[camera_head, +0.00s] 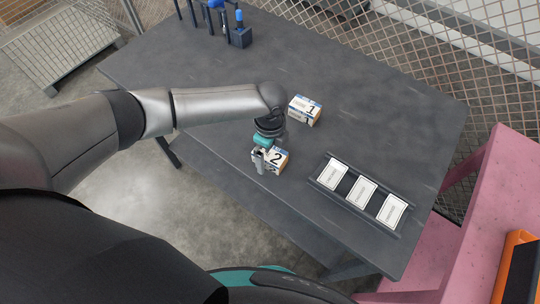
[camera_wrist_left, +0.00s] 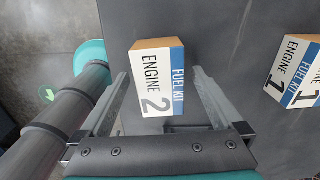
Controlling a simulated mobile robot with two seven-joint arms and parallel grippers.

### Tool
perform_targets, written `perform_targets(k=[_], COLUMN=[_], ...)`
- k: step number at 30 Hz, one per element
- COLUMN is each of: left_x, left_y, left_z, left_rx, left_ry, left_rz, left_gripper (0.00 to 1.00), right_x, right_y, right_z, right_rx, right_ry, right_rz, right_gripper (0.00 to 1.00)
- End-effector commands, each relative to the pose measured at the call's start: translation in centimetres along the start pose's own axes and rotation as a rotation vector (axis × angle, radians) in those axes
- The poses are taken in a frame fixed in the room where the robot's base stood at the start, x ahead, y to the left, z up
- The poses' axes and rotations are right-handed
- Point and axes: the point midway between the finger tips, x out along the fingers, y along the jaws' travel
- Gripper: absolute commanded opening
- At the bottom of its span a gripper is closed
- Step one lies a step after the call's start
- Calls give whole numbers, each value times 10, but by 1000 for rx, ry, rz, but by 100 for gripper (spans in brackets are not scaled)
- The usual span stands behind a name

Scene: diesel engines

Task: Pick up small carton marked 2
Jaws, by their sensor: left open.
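The small carton marked 2 (camera_head: 278,160) stands on the dark table near its front edge. It is white and blue with a brown side, and in the left wrist view its label (camera_wrist_left: 157,84) reads "ENGINE 2 FUEL KIT". My left gripper (camera_head: 262,160) is open at the carton, pointing down. In the left wrist view the left gripper's fingers (camera_wrist_left: 165,85) lie on either side of the carton, with a gap at each side. I cannot tell whether either finger touches it. My right gripper is in neither view.
A carton marked 1 (camera_head: 304,110) stands behind carton 2; it also shows in the left wrist view (camera_wrist_left: 296,75). A dark tray (camera_head: 340,198) with three white cards lies to the right. Tools in a block (camera_head: 240,36) stand at the back left. The table's middle (camera_head: 380,120) is clear.

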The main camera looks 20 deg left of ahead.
Motion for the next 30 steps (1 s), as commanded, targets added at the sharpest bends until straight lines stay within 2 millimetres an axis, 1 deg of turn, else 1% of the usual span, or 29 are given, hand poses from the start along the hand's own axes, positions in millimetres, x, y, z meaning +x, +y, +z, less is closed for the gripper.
perform_targets(k=[4, 30], left_x=[0, -1], left_y=[0, 0], left_z=[0, 0], left_rx=[0, 0], left_ry=[0, 0], left_rz=[0, 1], left_gripper=[100, 2], right_x=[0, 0], right_y=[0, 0], right_z=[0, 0], right_rx=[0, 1], right_ry=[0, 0], right_rz=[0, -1], right_gripper=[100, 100])
